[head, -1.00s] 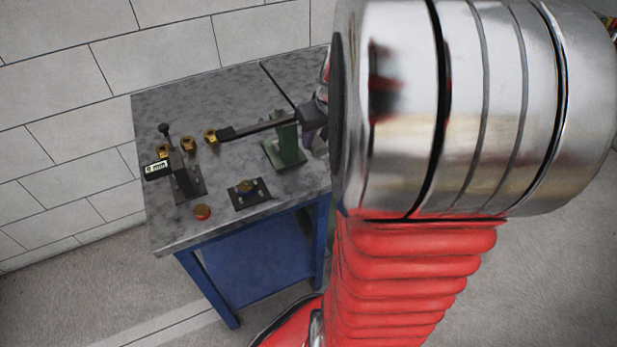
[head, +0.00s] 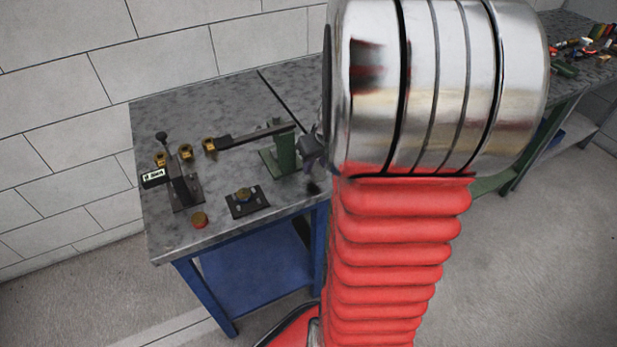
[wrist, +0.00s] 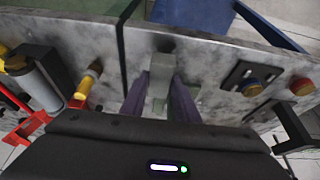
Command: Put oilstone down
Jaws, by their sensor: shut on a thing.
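The oilstone (wrist: 161,78) is a pale grey block held between the two purple fingers of my gripper in the wrist view. My gripper (wrist: 158,95) is shut on it, over the grey mottled tabletop (wrist: 205,60). In the head view my gripper (head: 312,155) is mostly hidden behind my arm, just right of the green stand. A small dark patch, which looks like a shadow, lies on the tabletop below it. I cannot tell whether the stone touches the table.
The green stand (head: 283,152) with a long dark bar is close on the left. A black plate with a brass knob (head: 244,195), a red-and-brass button (head: 200,219), brass fittings and a labelled lever block stand further left. A second bench (head: 585,62) holds tools.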

